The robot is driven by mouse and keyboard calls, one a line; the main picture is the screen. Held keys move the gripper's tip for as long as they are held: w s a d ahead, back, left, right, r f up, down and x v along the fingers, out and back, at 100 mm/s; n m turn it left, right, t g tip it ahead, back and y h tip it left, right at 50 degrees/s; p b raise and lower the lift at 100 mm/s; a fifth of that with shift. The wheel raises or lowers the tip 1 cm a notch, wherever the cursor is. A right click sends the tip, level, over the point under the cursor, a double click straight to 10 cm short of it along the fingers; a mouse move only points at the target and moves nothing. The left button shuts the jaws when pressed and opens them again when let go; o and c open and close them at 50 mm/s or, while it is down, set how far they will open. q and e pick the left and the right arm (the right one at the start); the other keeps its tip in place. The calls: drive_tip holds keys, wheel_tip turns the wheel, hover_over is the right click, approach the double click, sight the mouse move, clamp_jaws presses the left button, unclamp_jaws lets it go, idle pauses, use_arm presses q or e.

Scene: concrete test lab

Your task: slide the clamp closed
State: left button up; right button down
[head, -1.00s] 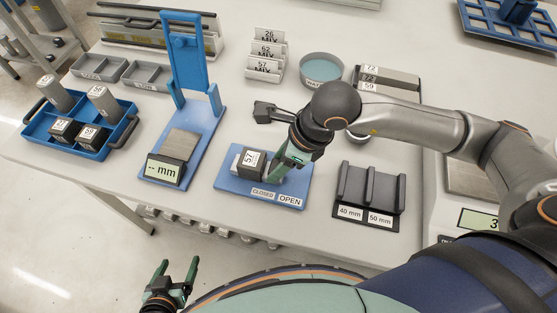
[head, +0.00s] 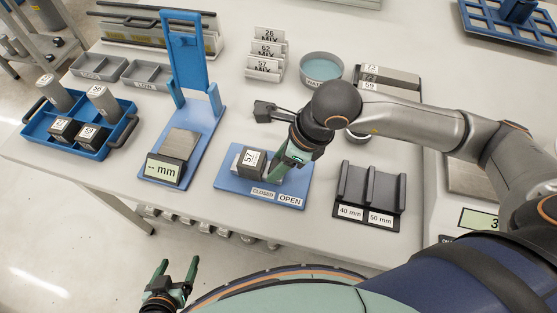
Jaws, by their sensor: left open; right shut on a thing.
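The clamp is a blue base plate (head: 232,181) on the table, with a CLOSED label at its front and an OPEN label to the right of it. A dark block marked 57 (head: 250,161) stands in the clamp, beside a grey jaw. My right gripper (head: 277,174) points down at the clamp just right of the block, shut on a part of the clamp that its fingers mostly hide; I cannot tell the exact gap between jaw and block. My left gripper (head: 178,272) is open and empty, low in front of the table.
A blue measuring stand (head: 205,115) with a "-- mm" display is left of the clamp. A dark slotted rack (head: 368,192) marked 40 mm and 50 mm stands to the right. A blue tray (head: 92,152) with blocks and cylinders is far left. A water bowl (head: 321,68) is behind.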

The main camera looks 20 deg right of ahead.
drive_tip(key=shift+f+b, duration=0.15)
drive_tip(key=shift+b, duration=0.45)
drive_tip(key=shift+d, duration=0.1)
drive_tip(key=shift+c, duration=1.3)
unclamp_jaws()
drive_tip(key=shift+r, duration=0.25)
drive_tip(key=v, duration=1.2)
drive_tip(key=shift+s+d, duration=0.15)
drive_tip(key=shift+r, duration=0.1)
